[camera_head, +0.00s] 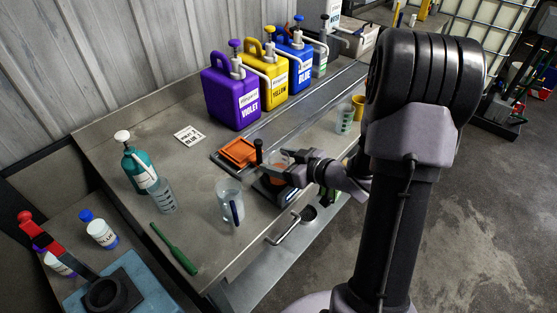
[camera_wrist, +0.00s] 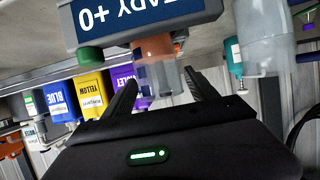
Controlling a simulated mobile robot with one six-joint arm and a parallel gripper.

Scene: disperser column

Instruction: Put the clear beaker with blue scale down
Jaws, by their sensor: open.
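My gripper (camera_head: 280,164) is open above a dark device with a blue label (camera_head: 273,191). A clear beaker with orange contents (camera_head: 277,157) stands on that device. In the wrist view, which is upside down, this beaker (camera_wrist: 157,68) sits between the two spread fingers of my gripper (camera_wrist: 162,84), its base at the device (camera_wrist: 140,22). Another clear beaker with faint bluish marks (camera_head: 163,197) stands on the bench at the left, beside a teal pump bottle (camera_head: 138,168).
A clear jug with a blue handle (camera_head: 229,196) stands left of the device. Violet (camera_head: 231,98), yellow (camera_head: 266,75) and blue (camera_head: 292,62) canisters line the back. A green-marked beaker (camera_head: 345,118), an orange tray (camera_head: 238,152) and a green tool (camera_head: 174,248) are also on the bench.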

